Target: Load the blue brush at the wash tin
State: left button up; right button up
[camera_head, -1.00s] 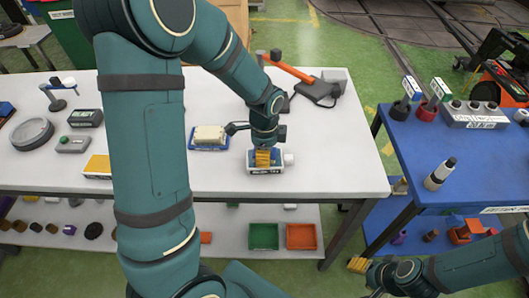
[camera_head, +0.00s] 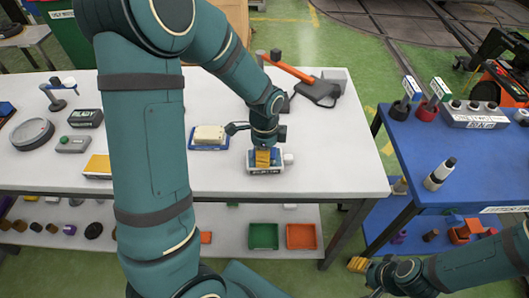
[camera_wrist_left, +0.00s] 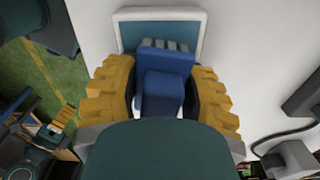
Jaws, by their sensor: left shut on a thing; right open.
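The wash tin (camera_head: 266,172) is a small pale-rimmed tray with a label on its front, near the table's front edge. The wrist view shows its white rim and teal inside (camera_wrist_left: 130,36). My left gripper (camera_head: 263,157) is over the tin, its yellow fingers shut on the blue brush (camera_wrist_left: 166,90). The brush's pale bristles (camera_wrist_left: 165,45) point toward the tin's inside; I cannot tell whether they touch it. The fingers hide part of the tin in the head view. My right gripper (camera_head: 357,264) is open and empty, low beside the blue table.
A cream block on a blue tray (camera_head: 197,146) lies just left of the tin. An orange-handled tool (camera_head: 292,68) lies behind. The white table (camera_head: 340,165) is bare to the right. A blue table (camera_head: 400,165) stands further right.

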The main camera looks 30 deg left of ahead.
pick_arm(q)
jog(key=shift+r+p, duration=2.7)
jog(key=shift+r, duration=0.8)
jog(key=shift+f, duration=0.1)
